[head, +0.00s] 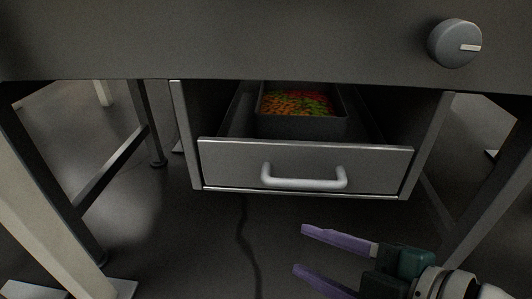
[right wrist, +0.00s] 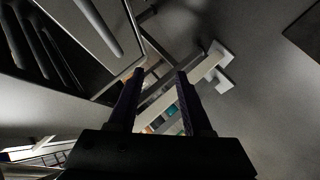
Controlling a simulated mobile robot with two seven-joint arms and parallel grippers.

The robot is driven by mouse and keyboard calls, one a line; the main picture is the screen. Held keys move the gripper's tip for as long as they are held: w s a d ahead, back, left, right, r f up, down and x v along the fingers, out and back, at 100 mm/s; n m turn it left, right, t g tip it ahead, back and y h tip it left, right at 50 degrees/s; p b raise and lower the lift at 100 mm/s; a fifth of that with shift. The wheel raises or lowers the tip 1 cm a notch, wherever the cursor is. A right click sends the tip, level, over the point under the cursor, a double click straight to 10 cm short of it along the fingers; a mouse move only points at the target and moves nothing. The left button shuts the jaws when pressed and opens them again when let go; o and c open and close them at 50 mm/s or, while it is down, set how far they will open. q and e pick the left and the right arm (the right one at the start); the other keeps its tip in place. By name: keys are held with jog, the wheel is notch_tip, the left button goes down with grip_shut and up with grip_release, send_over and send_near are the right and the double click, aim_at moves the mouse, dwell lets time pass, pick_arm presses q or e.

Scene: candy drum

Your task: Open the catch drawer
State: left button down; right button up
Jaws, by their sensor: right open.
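The catch drawer (head: 230,160) is a grey metal drawer under the machine in the head view, and it stands pulled out with its inside showing. Its pale bar handle (head: 304,184) is free, with no gripper on it. A dark tray of orange, green and red candy (head: 298,103) sits inside the drawer. My right gripper (head: 300,250) has purple fingers and is open and empty, below and in front of the handle, apart from it. Its dark fingers also show apart in the right wrist view (right wrist: 160,78). My left gripper is not in view.
A dark panel with a round knob (head: 455,43) runs above the drawer. Metal legs (head: 112,168) stand on both sides. The floor (head: 190,245) in front of the drawer is mostly clear, with a dark cable-like line (head: 246,245) on it.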

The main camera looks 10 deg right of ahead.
aim_at(308, 187)
jog(key=w+d+r+n+t+y, duration=0.1)
jog(key=w+d+r+n+t, duration=0.15)
jog(key=d+n, duration=0.35)
jog(key=shift+t+y, duration=0.3)
jog(key=shift+t, duration=0.05)
jog(key=b+x, duration=0.2)
jog(key=x, duration=0.1)
jog(key=b+x, duration=0.2)
jog(key=x, duration=0.1)
jog(key=d+b+x, duration=0.1)
jog(key=x, duration=0.3)
jog(key=shift+w+f+b, duration=0.2)
jog(key=shift+b, duration=0.2)
jog(key=c, duration=0.7)
grip_shut()
